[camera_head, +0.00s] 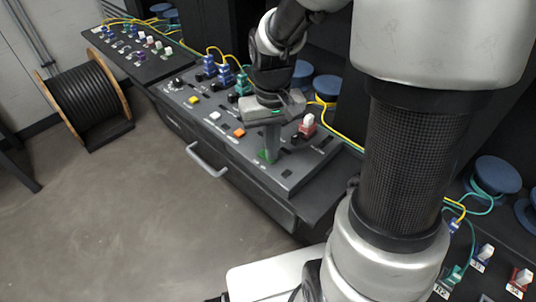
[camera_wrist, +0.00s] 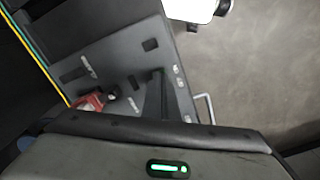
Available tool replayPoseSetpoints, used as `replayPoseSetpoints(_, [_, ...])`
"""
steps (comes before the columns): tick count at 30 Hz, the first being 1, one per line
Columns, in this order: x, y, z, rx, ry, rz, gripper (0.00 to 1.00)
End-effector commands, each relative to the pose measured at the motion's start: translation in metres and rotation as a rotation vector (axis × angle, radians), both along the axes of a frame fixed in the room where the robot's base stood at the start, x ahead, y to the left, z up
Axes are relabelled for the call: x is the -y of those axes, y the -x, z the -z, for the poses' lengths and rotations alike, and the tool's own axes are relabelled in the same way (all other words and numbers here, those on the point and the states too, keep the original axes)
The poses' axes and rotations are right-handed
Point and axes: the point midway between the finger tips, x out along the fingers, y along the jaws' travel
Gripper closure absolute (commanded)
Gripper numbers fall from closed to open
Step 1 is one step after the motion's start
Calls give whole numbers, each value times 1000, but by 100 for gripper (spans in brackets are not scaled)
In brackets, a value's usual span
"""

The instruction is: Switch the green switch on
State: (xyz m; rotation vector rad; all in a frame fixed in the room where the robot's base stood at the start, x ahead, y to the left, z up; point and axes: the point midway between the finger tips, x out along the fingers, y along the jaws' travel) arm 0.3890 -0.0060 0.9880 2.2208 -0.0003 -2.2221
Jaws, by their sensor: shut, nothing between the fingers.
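The green switch (camera_head: 263,156) is on the front right part of the grey control panel (camera_head: 290,178) in the head view. My gripper (camera_head: 270,156) points down at it, with shut fingers and nothing held. The fingertips are at or very close to the switch and cover part of it; I cannot tell whether they touch. In the wrist view, my gripper's fingers (camera_wrist: 157,76) reach down to the panel and hide most of the switch. Whether the switch is on or off cannot be told.
A red connector (camera_head: 307,125) with a white top stands right of my gripper; it also shows in the wrist view (camera_wrist: 90,102). Yellow (camera_head: 193,100), white (camera_head: 214,115) and orange (camera_head: 239,132) buttons lie to the left. Blue connectors and yellow cables line the back. A handle (camera_head: 205,163) is on the front.

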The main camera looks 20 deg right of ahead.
Motion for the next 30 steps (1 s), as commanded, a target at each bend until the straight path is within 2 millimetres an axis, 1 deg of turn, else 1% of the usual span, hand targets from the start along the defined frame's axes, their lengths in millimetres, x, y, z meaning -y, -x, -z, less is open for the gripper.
replayPoseSetpoints(8, [0,0,5,0,0,0,100])
replayPoseSetpoints(13, [0,0,1,0,0,0,100])
replayPoseSetpoints(30, [0,0,-45,1,0,0,100])
